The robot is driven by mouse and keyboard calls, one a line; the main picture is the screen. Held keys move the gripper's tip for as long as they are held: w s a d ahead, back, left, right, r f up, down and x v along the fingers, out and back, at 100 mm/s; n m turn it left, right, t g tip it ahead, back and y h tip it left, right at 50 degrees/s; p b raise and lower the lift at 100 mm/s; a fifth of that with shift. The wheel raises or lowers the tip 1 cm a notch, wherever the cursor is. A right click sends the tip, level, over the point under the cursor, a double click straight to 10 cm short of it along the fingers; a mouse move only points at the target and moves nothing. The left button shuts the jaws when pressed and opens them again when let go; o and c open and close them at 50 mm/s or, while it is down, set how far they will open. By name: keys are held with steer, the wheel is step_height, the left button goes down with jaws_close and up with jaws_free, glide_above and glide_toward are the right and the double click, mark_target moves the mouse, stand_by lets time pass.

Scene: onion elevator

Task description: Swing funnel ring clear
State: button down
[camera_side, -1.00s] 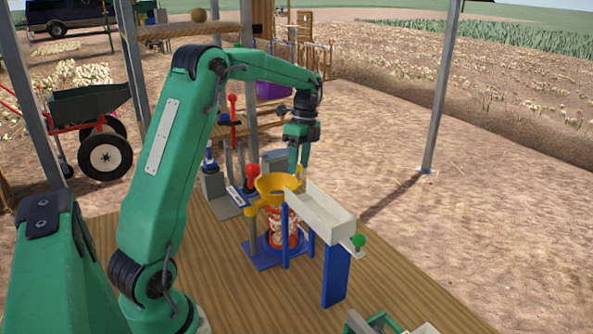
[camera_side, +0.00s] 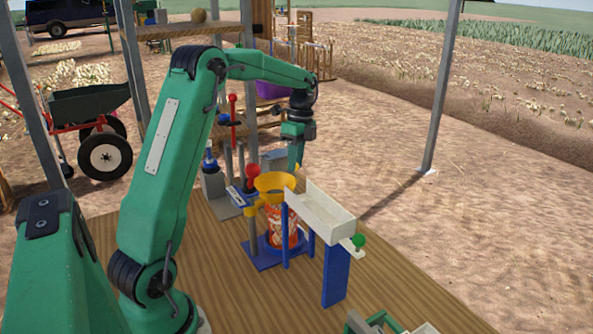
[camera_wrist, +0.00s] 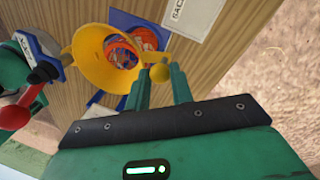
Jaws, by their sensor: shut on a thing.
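The yellow funnel ring (camera_side: 274,182) sits at the top of a blue stand (camera_side: 262,258), above an orange-red patterned container (camera_side: 283,228). In the wrist view the funnel (camera_wrist: 82,62) is at upper left, and the orange-red pattern (camera_wrist: 122,50) shows through its opening.
A red-knobbed lever (camera_side: 252,172) stands close to the left. The front left of the wooden table (camera_side: 230,300) is clear.

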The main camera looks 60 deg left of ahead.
steer(key=s+a+n, duration=0.6)
steer(key=a+n, duration=0.1)
steer(key=a, duration=0.1)
stand_by(0.4)
steer(key=shift+a, duration=0.1)
steer(key=c, duration=1.2)
jaws_free()
steer(key=shift+c, duration=0.2)
steer(key=shift+r, duration=0.15)
step_height(320, 180, up, 8)
steer(key=shift+w+a+f, duration=0.25)
steer(key=shift+w+a, duration=0.15)
steer(key=shift+w, duration=0.05)
